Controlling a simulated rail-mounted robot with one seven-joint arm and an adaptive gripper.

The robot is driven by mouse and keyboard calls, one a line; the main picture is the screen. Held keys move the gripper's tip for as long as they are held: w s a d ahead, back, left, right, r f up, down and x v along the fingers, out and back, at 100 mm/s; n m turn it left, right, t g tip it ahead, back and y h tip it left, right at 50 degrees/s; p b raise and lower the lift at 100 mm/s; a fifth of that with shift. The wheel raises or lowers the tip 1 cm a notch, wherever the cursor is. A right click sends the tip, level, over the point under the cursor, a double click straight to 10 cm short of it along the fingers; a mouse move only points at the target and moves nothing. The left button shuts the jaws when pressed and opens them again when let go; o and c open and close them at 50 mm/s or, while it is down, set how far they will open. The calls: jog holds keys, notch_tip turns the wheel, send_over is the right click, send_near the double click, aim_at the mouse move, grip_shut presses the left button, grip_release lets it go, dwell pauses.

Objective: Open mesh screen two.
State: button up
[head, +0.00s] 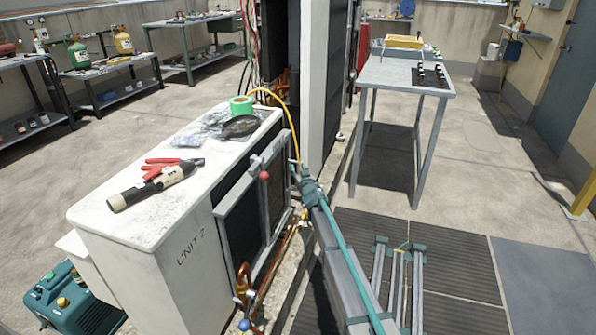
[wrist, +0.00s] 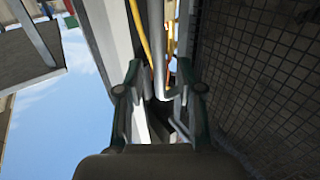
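The white condenser box marked "UNIT 2" (head: 165,225) stands at centre left in the head view. Dark mesh screen two (head: 240,222) is on its right-hand side in a grey frame, with a red knob (head: 264,175) on an upright grey bar. The screen looks closed. My gripper (head: 298,172) is just right of the screen's far end, apart from the knob. In the wrist view my gripper (wrist: 160,92) has its fingers spread, with a grey pipe and yellow hose seen beyond the gap. Mesh (wrist: 262,75) fills that view's right side. The knob is not visible there.
Pliers (head: 172,168), a black tool (head: 150,188) and green tape (head: 241,105) lie on the box. Copper pipes (head: 268,288) and valves run along its base. A tall white panel (head: 315,80) stands just beyond my gripper. A grey table (head: 400,75) stands behind right.

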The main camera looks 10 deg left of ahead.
jog(key=shift+w+a, duration=0.15)
jog(key=shift+w, duration=0.2)
grip_shut()
